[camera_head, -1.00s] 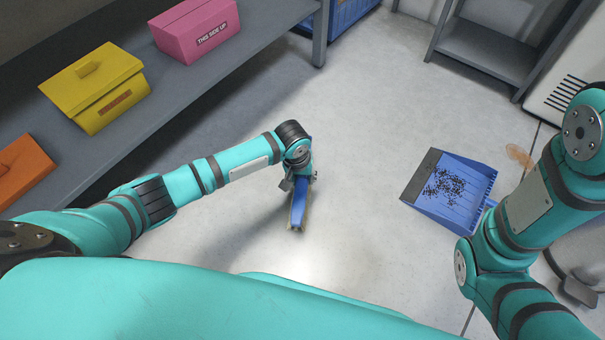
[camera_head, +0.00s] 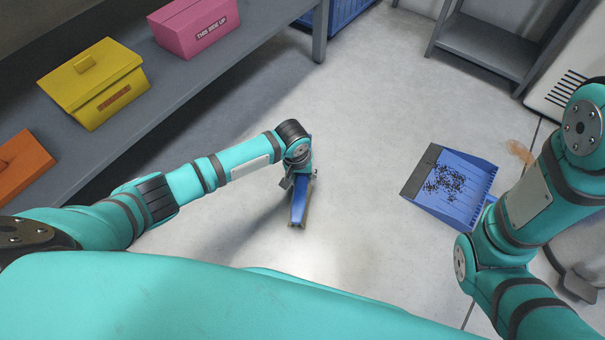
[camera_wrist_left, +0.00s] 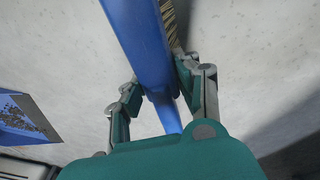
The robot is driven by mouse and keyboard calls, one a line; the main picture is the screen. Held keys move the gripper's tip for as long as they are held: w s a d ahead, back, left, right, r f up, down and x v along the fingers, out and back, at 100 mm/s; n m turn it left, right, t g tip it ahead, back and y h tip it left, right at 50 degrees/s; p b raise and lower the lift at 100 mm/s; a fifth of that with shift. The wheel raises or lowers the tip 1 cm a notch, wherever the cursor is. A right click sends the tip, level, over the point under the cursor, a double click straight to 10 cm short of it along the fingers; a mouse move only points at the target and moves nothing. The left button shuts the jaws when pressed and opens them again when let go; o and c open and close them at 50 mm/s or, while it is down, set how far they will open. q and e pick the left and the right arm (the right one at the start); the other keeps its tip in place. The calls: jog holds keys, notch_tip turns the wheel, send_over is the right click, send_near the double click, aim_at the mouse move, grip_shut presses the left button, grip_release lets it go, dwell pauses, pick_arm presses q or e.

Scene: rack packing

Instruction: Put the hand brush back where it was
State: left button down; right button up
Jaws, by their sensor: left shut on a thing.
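The blue hand brush (camera_head: 298,205) is held by my left gripper (camera_head: 302,180) over the floor in the head view. Its blue body points toward the bottom of the picture, with pale bristles along its edge. In the left wrist view the fingers of my left gripper (camera_wrist_left: 158,98) are closed on the narrow part of the brush (camera_wrist_left: 142,45); bristles show at its upper right edge. I cannot tell whether the brush touches the floor. My right arm shows at the right of the head view, but its gripper is not clearly seen.
A blue dustpan (camera_head: 462,198) with dark bits in it lies on the floor at right. A grey shelf (camera_head: 190,95) at left bears an orange box (camera_head: 22,168), a yellow box (camera_head: 95,85) and a pink box (camera_head: 195,28). The middle floor is clear.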

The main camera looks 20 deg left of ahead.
pick_arm(q)
jog(key=shift+f, duration=0.3)
jog(key=c, duration=0.9)
grip_release()
jog(key=shift+r, duration=0.1)
